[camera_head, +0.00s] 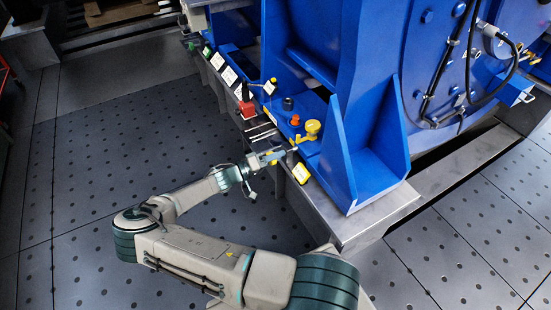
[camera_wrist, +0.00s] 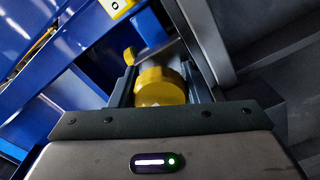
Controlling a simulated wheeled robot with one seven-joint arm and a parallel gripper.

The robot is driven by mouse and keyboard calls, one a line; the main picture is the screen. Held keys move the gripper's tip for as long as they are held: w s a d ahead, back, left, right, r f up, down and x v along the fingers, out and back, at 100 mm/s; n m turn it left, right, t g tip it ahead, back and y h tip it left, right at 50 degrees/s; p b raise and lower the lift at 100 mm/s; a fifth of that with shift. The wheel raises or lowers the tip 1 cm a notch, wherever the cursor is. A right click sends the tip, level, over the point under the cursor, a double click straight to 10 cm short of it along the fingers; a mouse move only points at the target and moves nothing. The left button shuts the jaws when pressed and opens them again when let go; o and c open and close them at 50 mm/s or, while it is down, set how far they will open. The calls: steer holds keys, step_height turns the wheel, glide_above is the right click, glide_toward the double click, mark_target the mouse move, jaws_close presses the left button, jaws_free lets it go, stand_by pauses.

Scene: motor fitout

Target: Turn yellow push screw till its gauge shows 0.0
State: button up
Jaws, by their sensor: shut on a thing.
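The yellow push screw (camera_wrist: 160,88) shows in the wrist view as a thick yellow round head with a grey shaft behind it. My gripper (camera_wrist: 160,78) is shut on this head, with one dark finger on each side. In the head view my gripper (camera_head: 280,155) is at the edge of the metal bench, beside the blue motor foot; the screw head is mostly hidden there. A yellow-framed white display (camera_head: 300,173) sits on the bench edge just right of my gripper. Its reading is too small to make out.
A yellow knob-like part (camera_head: 312,128) stands on the blue foot behind my gripper. Orange (camera_head: 295,120) and dark (camera_head: 287,103) parts and a red block (camera_head: 247,108) are farther along the bench. A tall blue bracket (camera_head: 350,160) rises to the right. The perforated floor (camera_head: 110,170) left is clear.

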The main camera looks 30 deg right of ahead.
steer(key=shift+m, duration=0.6)
steer(key=o, duration=1)
steer(key=a+p, duration=0.3)
steer(key=a, duration=1.1)
steer(key=shift+s, duration=0.2)
steer(key=shift+d, duration=0.1)
stand_by(0.4)
